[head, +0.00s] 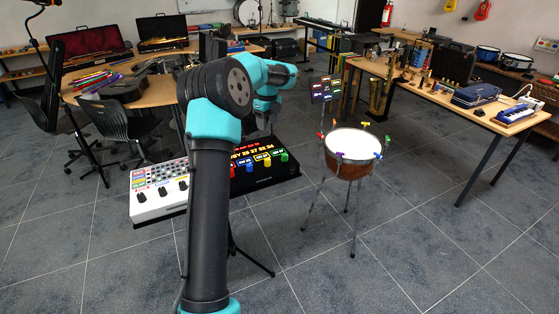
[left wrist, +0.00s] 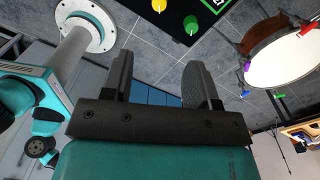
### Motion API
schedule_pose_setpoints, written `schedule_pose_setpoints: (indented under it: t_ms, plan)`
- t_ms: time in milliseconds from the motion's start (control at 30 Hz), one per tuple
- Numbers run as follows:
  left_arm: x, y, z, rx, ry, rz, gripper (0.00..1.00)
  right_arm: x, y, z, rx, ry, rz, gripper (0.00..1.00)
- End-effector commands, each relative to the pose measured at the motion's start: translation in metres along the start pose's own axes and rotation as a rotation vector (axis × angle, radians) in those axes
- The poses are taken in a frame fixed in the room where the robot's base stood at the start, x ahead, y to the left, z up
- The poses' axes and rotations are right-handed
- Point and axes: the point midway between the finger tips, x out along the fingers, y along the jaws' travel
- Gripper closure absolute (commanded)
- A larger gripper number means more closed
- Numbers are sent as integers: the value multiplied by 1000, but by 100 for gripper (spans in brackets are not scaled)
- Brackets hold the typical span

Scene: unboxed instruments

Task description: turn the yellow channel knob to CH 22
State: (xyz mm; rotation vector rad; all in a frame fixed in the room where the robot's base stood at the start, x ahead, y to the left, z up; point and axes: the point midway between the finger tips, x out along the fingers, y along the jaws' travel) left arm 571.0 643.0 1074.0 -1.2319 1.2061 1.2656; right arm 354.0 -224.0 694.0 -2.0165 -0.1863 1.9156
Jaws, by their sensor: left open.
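The black instrument panel (head: 272,178) stands behind my left arm in the head view, with a row of coloured knobs and lit orange digits too small to read surely. The yellow knob (head: 267,162) sits between the blue knob (head: 249,167) and the green knob (head: 284,157). In the left wrist view the yellow knob (left wrist: 158,5) is at the top edge, beside the green knob (left wrist: 190,25). My left gripper (left wrist: 158,82) is open and empty, apart from the knobs. In the head view it hangs above the panel (head: 264,125). My right gripper is out of view.
A white mixer (head: 158,190) adjoins the panel on the left. A round drum (head: 354,145) with coloured knobs stands to the right, with a small display (head: 326,89) behind it. A long table (head: 440,98) with instruments is at the right. The floor in front is clear.

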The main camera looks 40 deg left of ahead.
Motion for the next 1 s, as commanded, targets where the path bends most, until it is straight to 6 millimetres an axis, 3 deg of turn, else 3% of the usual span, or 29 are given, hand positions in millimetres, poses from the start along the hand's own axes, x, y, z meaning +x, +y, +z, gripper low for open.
schedule_pose_setpoints:
  t_ms: [467, 667, 1000]
  plan:
    - [7, 0, 0, 3, 1, 2, 46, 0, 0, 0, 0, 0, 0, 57]
    - [31, 1, 0, 2, 2, 4, 46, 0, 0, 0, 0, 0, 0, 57]
    - [88, 1, 0, 3, 2, 5, 46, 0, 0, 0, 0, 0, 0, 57]
